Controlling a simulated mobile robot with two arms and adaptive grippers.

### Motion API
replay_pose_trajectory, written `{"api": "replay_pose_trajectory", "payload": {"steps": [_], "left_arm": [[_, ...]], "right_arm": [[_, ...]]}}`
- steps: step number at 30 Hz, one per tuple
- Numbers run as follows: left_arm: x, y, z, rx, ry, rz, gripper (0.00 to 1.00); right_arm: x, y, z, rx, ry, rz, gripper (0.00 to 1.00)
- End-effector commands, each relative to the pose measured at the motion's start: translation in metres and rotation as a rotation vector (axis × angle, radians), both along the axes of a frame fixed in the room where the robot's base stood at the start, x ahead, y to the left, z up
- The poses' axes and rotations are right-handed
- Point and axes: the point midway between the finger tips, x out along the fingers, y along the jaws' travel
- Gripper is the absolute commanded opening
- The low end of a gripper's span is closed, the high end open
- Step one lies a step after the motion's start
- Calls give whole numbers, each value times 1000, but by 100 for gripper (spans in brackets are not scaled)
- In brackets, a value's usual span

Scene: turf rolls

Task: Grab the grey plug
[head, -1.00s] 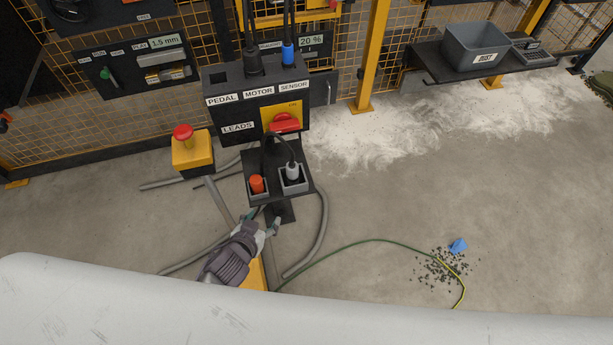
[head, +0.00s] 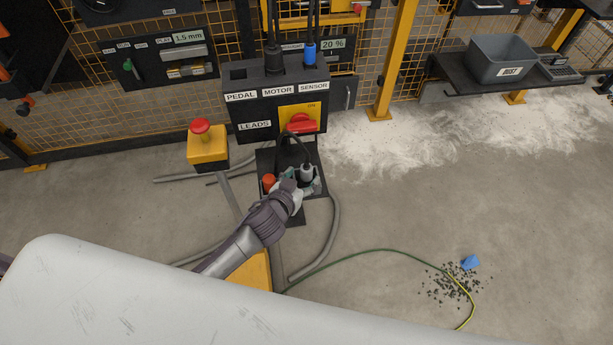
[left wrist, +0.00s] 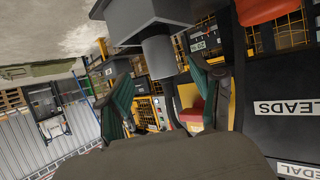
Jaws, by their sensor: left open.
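The grey plug (head: 307,173) stands in a grey socket cup on the dark shelf below the LEADS label, with a dark cable at its top. In the left wrist view, the plug (left wrist: 158,57) shows between and beyond my fingers, under the cup (left wrist: 140,18) in that turned picture. My left gripper (head: 298,186) is open at the plug, its green-padded fingers (left wrist: 160,82) apart. I cannot tell whether they touch it. The gripper partly hides the cup in the head view. My right gripper is not in view.
An orange plug (head: 269,181) stands just left of the grey one. The black box (head: 275,105) with a red switch (head: 301,124) rises behind. A yellow emergency-stop box (head: 207,147) is to the left. A white roll (head: 150,295) crosses the foreground.

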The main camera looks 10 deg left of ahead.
Motion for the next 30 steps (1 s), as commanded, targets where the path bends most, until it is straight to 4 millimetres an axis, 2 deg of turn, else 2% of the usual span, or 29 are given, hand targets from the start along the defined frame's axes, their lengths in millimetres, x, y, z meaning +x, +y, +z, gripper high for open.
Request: {"api": "replay_pose_trajectory", "payload": {"steps": [3, 7, 17, 28, 30], "left_arm": [[21, -1, -3, 3, -4, -1, 66], [35, -4, -12, 0, -1, 1, 66], [40, -5, -14, -1, 0, 0, 64], [40, -5, -14, 0, 0, 1, 3], [40, -5, -14, 0, -1, 0, 0]], "right_arm": [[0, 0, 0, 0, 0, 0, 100], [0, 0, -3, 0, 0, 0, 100], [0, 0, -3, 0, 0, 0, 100], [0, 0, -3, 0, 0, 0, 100], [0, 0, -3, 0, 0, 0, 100]]}}
